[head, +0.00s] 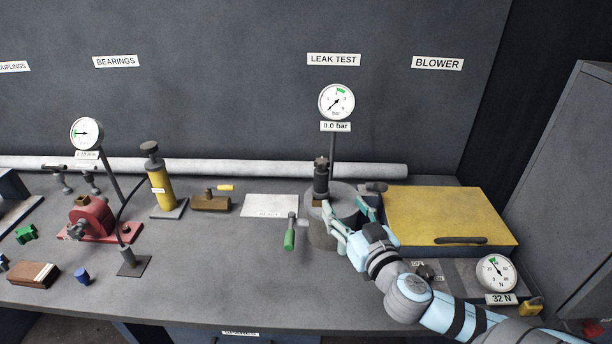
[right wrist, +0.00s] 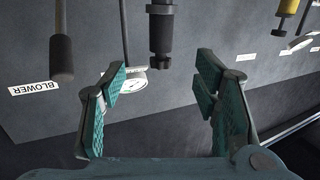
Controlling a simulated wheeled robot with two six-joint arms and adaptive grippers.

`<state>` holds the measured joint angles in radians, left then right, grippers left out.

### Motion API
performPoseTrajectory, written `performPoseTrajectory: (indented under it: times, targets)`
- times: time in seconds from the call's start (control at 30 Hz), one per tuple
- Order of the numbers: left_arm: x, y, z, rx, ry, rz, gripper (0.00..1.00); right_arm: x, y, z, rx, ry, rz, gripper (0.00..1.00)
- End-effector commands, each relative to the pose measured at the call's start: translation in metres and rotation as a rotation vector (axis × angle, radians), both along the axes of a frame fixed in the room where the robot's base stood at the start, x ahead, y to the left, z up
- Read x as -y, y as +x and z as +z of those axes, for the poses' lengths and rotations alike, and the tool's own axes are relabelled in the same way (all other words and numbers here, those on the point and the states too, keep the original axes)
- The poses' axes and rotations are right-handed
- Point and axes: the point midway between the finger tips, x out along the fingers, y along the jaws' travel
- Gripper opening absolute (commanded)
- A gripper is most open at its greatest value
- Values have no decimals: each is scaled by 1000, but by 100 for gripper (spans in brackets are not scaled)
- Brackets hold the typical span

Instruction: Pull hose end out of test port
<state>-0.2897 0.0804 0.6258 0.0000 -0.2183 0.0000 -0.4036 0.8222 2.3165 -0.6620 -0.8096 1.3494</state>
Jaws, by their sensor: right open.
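A dark, stepped upright fitting (head: 320,180), which looks like the hose end, stands at the leak test station on top of a round grey pot (head: 322,236). The port under it cannot be made out clearly. My right gripper (head: 347,208) is at the pot's right side, open, with its teal fingers apart. In the right wrist view the picture is upside down. The dark fitting (right wrist: 162,32) shows there between and beyond the open fingertips (right wrist: 160,78), with nothing in the grip. My left gripper is not in view.
A gauge (head: 336,101) reading 0.0 bar stands behind the pot. A green-handled lever (head: 289,238) is at its left. A dark handle (head: 375,187) and a yellow-topped box (head: 450,212) are at its right. A white plate (head: 270,206) lies left; the bench front there is clear.

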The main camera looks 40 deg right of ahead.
Motion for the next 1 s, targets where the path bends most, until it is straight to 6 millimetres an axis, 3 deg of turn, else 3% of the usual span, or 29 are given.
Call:
performPoseTrajectory:
  times: [0.1, 0.4, 0.7, 0.97, 1.0]
  targets:
    - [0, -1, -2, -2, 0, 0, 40, 2, 16, 8, 31, 7, 19, 56]
    - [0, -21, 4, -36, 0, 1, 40, 25, 81, 8, 26, 8, 7, 56]
    - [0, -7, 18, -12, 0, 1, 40, 38, 130, 7, 25, 10, 11, 56]
    - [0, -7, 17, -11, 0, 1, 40, 39, 138, 3, 24, 5, 14, 56]
    - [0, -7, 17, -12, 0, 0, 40, 39, 139, 3, 24, 5, 14, 51]
